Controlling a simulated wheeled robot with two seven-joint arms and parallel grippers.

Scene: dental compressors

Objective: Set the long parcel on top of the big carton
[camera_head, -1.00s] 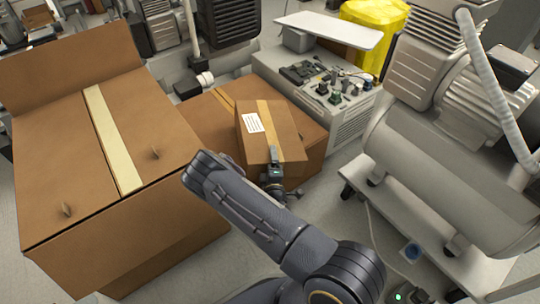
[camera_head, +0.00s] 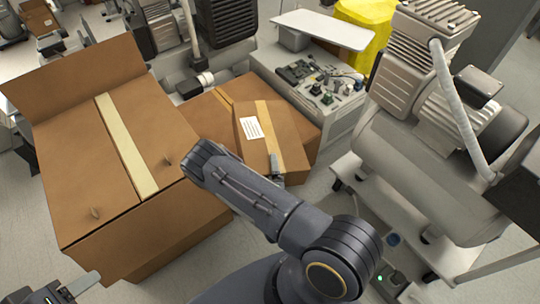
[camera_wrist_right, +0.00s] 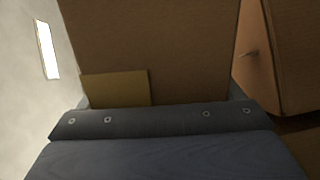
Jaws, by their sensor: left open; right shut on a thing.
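The long parcel (camera_head: 288,135) is a brown box with a tan tape strip and a white label. It is in the middle of the head view, over a flatter brown carton. I cannot tell whether it touches that carton. My right gripper (camera_head: 275,170) is shut on the parcel's near end, mostly hidden behind my forearm. In the right wrist view the parcel (camera_wrist_right: 165,40) fills the upper middle, against the gripper. The big carton (camera_head: 80,160), with a cream tape strip, stands at the left, its top bare. My left gripper (camera_head: 70,289) is open and empty at the lower left, near its front.
The flatter carton (camera_head: 203,115) lies right of the big carton. A grey cabinet (camera_head: 335,120) with small parts on top stands behind the parcel. A large compressor (camera_head: 405,135) on a wheeled stand fills the right. A yellow bag (camera_head: 375,25) is at the back.

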